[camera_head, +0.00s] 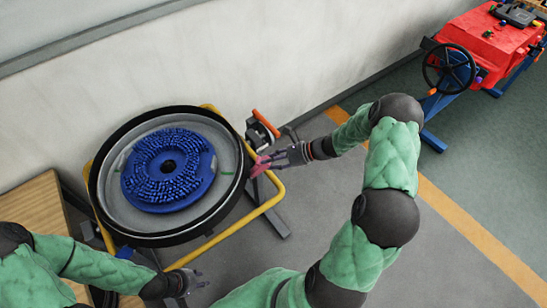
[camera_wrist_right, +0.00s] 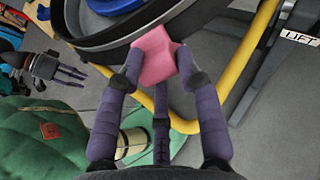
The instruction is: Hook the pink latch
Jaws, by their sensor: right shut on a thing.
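The pink latch (camera_head: 261,166) is at the right side of the round tank (camera_head: 236,175), near the yellow frame. My right gripper (camera_head: 272,161) is shut on the latch. In the right wrist view the purple fingers press on both sides of the pink latch (camera_wrist_right: 155,55), just below the dark tank rim (camera_wrist_right: 110,40). The fingers cover part of the latch, and I cannot tell whether it is hooked. My left gripper (camera_head: 196,281) is empty, low and left of the right one, with its fingers apart. It also shows in the right wrist view (camera_wrist_right: 78,76).
A blue bristled brush disc (camera_head: 168,165) lies in the tank. A yellow tube frame (camera_head: 268,205) runs around the tank. An orange-handled lever (camera_head: 266,124) stands close behind the latch. A red machine with a black wheel (camera_head: 449,69) is far right.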

